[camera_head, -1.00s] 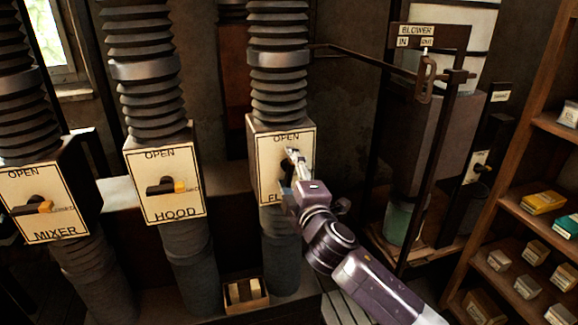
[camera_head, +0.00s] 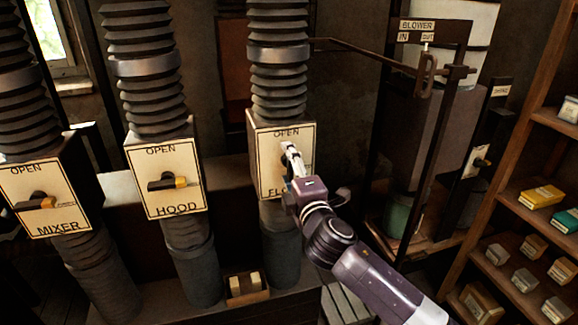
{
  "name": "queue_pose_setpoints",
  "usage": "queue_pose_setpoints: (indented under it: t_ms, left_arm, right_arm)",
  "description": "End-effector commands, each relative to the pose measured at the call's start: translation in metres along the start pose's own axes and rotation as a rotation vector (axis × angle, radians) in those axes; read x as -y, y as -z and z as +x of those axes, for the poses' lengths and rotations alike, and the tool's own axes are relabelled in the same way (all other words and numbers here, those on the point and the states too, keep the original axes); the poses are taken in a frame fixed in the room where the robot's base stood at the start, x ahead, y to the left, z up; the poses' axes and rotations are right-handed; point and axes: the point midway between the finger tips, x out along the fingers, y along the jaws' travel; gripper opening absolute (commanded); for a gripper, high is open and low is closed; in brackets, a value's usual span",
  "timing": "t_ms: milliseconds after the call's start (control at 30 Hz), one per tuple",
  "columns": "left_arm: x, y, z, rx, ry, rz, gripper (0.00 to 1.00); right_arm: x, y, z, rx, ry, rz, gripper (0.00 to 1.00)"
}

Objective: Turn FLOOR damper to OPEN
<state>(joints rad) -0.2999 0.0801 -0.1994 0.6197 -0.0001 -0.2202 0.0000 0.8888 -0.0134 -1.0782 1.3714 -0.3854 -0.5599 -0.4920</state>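The FLOOR damper box (camera_head: 304,140) is the rightmost of three labelled boxes, with OPEN printed at the top of its pale plate. My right gripper (camera_head: 290,154) is in front of this plate, its fingers reaching up toward the middle. The gripper and wrist cover most of the FLOOR lettering. The damper's handle is largely hidden behind the fingers, so its angle and whether the fingers grip it cannot be told. My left gripper is not in view.
The HOOD box (camera_head: 165,158) and MIXER box (camera_head: 27,182) stand to the left, their handles pointing sideways. A blower stand with a lever (camera_head: 427,75) is right of the FLOOR box. A shelf (camera_head: 524,195) with small boxes lines the right edge.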

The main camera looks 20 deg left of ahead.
Motion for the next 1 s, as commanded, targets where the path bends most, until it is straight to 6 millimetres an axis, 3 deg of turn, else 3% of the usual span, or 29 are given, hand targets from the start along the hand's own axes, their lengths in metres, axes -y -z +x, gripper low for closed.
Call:
queue_pose_setpoints:
  t_ms: [133,567,1000]
  left_arm:
    - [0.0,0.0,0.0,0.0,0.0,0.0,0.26]
    - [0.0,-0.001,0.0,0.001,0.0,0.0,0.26]
    - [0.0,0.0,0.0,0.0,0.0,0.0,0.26]
  right_arm:
    - [0.0,0.0,0.0,0.0,0.001,0.001,0.78]
    - [0.001,-0.001,-0.007,0.002,0.001,0.004,0.78]
    - [0.002,0.0,-0.069,0.0,0.002,0.004,0.78]
